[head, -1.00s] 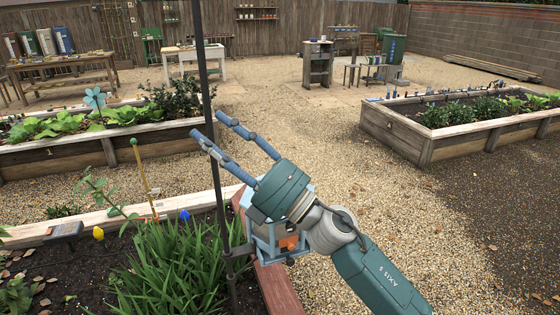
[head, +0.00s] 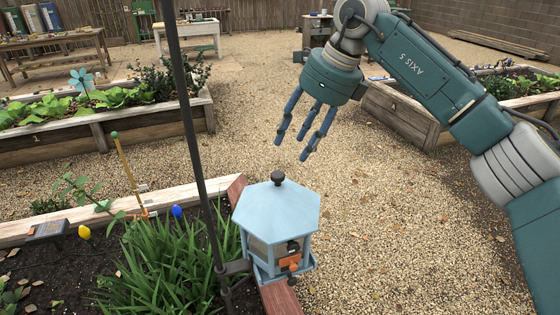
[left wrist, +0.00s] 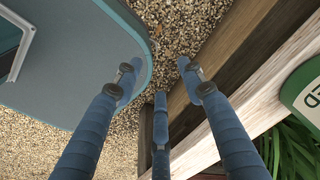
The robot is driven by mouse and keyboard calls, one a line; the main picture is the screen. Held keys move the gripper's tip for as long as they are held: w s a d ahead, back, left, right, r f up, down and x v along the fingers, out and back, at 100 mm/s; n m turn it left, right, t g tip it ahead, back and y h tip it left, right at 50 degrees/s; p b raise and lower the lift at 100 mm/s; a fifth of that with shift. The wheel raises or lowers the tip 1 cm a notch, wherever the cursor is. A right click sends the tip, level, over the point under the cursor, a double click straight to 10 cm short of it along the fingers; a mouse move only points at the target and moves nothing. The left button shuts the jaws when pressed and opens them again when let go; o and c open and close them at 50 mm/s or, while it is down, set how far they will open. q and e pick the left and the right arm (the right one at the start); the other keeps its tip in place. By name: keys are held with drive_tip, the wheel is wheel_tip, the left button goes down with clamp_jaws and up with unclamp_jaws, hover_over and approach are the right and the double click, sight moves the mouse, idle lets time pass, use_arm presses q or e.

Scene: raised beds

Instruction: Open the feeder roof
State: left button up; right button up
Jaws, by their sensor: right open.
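The feeder is a light blue hexagonal house with window sides, beside a dark pole (head: 196,150) in the head view. Its roof (head: 262,214) sits flat on the body, shut, with a dark round knob (head: 278,178) on top. An orange part (head: 290,263) shows on the front wall. My right gripper (head: 293,149) hangs above and right of the roof in the picture, fingers pointing down, apart and empty. It does not touch the feeder. My left gripper (left wrist: 157,76) shows only in the left wrist view, its fingers spread with nothing between them.
A planted bed with a wooden rim (head: 130,208) lies at the left, with grassy leaves (head: 165,265) beside the pole. Another raised bed (head: 400,112) stands behind my right arm. Open gravel (head: 390,220) lies right of the feeder. A grey-blue panel (left wrist: 75,60) fills the left wrist view's upper left.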

sight(278, 174)
drive_tip(key=f, duration=0.1)
drive_tip(key=a+f+p, duration=0.1)
drive_tip(key=f, duration=0.1)
drive_tip(key=a+f+p, duration=0.1)
drive_tip(key=f, duration=0.1)
drive_tip(key=shift+s+a+f, duration=0.15)
drive_tip(key=shift+s+a, duration=0.05)
drive_tip(key=x, duration=0.2)
drive_tip(key=shift+w+f+p, duration=0.35)
drive_tip(key=shift+w+p, duration=0.05)
drive_tip(key=shift+a+f, duration=0.25)
drive_tip(key=shift+f, duration=0.3)
drive_tip(key=c, duration=1.1)
use_arm(q)
drive_tip(key=s+r, duration=0.3)
drive_tip(key=s, duration=0.2)
drive_tip(key=shift+s+g, duration=0.3)
use_arm(e)
clamp_jaws()
